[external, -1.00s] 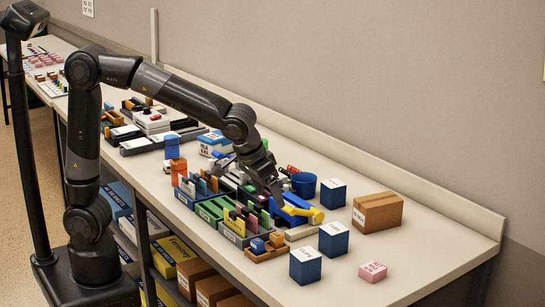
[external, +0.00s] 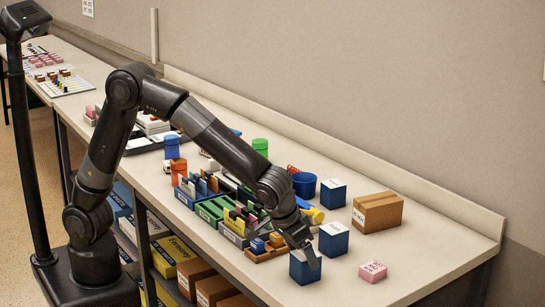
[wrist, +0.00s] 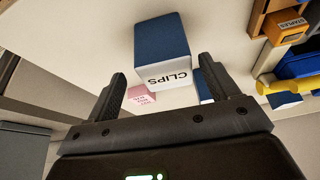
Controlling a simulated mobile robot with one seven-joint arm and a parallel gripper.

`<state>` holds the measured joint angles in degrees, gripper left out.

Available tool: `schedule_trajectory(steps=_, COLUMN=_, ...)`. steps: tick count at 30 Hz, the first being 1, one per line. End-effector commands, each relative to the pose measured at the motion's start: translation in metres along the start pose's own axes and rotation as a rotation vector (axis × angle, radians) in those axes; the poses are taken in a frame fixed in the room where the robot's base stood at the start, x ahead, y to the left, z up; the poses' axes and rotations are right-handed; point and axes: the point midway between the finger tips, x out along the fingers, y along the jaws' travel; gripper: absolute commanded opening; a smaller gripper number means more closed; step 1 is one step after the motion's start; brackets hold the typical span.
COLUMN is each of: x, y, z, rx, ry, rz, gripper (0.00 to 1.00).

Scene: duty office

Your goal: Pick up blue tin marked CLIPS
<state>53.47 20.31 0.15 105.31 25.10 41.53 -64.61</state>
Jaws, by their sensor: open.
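The blue tin marked CLIPS (wrist: 162,42) has a white top with black lettering and lies straight ahead between my fingers in the wrist view. In the external view it is the front blue tin (external: 304,270), upright near the table's front edge and partly covered by my gripper. My gripper (external: 306,254) is open, its fingers over the tin's top. In the wrist view my gripper (wrist: 162,72) has one finger to each side of the tin. I cannot tell whether either finger touches it.
Another blue tin (external: 334,240) stands close behind, and a third (external: 333,194) farther back. A pink box (external: 373,271) lies to the right. A cardboard box (external: 378,212) is behind it. An orange STAPLES box (wrist: 287,27) sits in a wooden tray to the left externally. The right table end is clear.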

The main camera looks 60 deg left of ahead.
Motion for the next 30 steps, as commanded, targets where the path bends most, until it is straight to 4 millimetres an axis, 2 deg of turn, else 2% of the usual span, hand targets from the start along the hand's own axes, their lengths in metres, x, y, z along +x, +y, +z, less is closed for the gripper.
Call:
schedule_trajectory(steps=9, x=0.043, y=-0.006, z=-0.007, rx=0.001, ry=-0.001, rz=-0.002, gripper=0.80)
schedule_trajectory(steps=17, x=0.047, y=-0.006, z=-0.007, rx=0.000, ry=0.000, rz=-0.001, gripper=0.80)
schedule_trajectory(steps=30, x=0.047, y=-0.006, z=-0.007, rx=0.000, ry=0.000, rz=-0.001, gripper=0.44)
